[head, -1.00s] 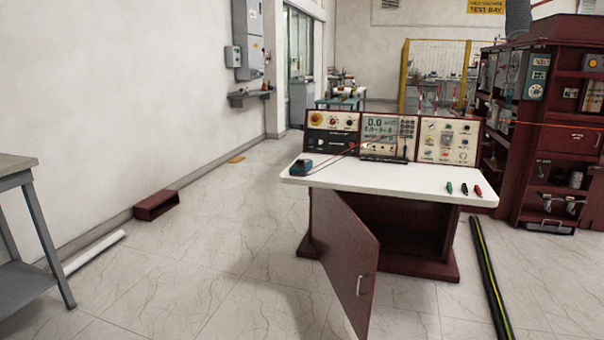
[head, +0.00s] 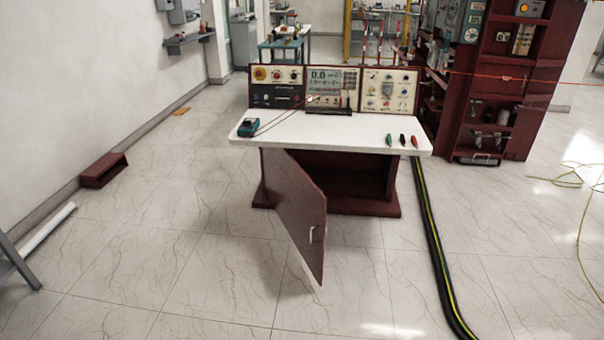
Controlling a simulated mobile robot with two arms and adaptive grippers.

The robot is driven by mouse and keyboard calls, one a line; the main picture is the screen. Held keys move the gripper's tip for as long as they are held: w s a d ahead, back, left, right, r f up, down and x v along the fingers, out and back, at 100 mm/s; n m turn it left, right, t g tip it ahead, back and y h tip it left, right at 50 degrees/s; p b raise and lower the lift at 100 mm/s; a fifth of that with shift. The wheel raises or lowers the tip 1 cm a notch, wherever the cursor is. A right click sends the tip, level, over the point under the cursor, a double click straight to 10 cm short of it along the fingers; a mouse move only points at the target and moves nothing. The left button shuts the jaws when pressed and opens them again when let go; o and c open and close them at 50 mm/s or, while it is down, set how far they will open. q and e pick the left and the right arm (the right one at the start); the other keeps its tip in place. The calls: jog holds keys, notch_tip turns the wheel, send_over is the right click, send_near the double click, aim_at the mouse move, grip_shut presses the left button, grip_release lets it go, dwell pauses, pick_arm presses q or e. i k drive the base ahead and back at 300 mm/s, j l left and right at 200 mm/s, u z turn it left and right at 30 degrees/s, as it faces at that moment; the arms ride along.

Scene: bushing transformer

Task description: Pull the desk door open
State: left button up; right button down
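The desk (head: 330,131) stands in the middle of the head view, with a white top and a dark red body. Its dark red door (head: 297,212) is swung out toward me, hinged on the left side of the opening. A pale handle (head: 312,234) sits near the door's free edge. The dark cupboard inside (head: 345,178) shows to the right of the door. Neither of my grippers is in view, and nothing touches the door.
A black and yellow cable (head: 432,240) runs along the floor right of the desk. A dark red shelf unit (head: 500,90) stands behind it. A hollow red box (head: 104,171) and white pipe (head: 48,230) lie at left. The floor before the desk is clear.

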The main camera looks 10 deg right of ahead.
aim_at(300, 205)
jog(key=i+l+u, duration=0.1)
jog(key=u, duration=0.3)
jog(key=l+u, duration=0.35)
jog(key=i+l+u, duration=0.1)
jog(key=u, duration=0.3)
jog(key=l+u, duration=0.25)
jog(key=u, duration=0.15)
